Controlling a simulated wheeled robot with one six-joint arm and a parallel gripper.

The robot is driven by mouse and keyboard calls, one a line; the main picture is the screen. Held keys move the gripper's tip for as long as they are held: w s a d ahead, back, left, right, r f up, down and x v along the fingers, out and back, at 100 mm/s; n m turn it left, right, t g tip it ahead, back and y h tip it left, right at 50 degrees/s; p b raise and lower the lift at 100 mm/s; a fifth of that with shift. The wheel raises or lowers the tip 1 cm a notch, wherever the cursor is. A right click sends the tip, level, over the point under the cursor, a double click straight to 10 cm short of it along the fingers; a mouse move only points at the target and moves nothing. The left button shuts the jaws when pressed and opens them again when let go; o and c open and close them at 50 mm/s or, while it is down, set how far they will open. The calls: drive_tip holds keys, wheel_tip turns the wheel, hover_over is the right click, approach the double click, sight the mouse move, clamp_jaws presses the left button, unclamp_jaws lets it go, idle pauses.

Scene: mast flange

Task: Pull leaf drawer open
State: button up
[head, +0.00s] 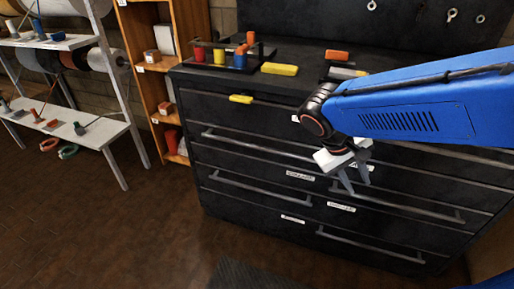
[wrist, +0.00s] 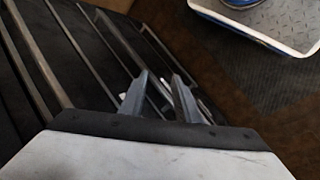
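A black drawer cabinet (head: 230,166) fills the middle of the head view, its drawers looking closed. Long bar handles cross the fronts, such as the upper left handle (head: 255,147), the lower left handle (head: 260,190) and the lower right handle (head: 372,244). White labels (head: 300,176) sit on the fronts; I cannot read which says leaf. My gripper (head: 358,187) hangs in front of the right side, fingers pointing down, apart and empty. In the wrist view my gripper's fingers (wrist: 161,76) show a gap, with handles (wrist: 35,55) beyond them at left.
Yellow blocks (head: 279,69), an orange block (head: 337,55) and a small rack of coloured pieces (head: 230,57) are on the cabinet top. A wooden shelf (head: 150,70) and a white rack (head: 105,130) stand left.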

drive_tip(key=w+a+n+t+h, duration=0.1)
drive_tip(key=w+a+h, duration=0.2)
drive_tip(key=w+a, duration=0.35)
drive_tip(key=n+t+h, duration=0.3)
drive_tip(key=n+t, duration=0.3)
drive_tip(key=t, duration=0.6)
approach(256, 148)
drive_tip(key=x, duration=1)
drive_tip(key=shift+w+d, duration=0.25)
drive_tip(key=shift+d, duration=0.1)
drive_tip(key=shift+c, duration=0.6)
clamp_jaws()
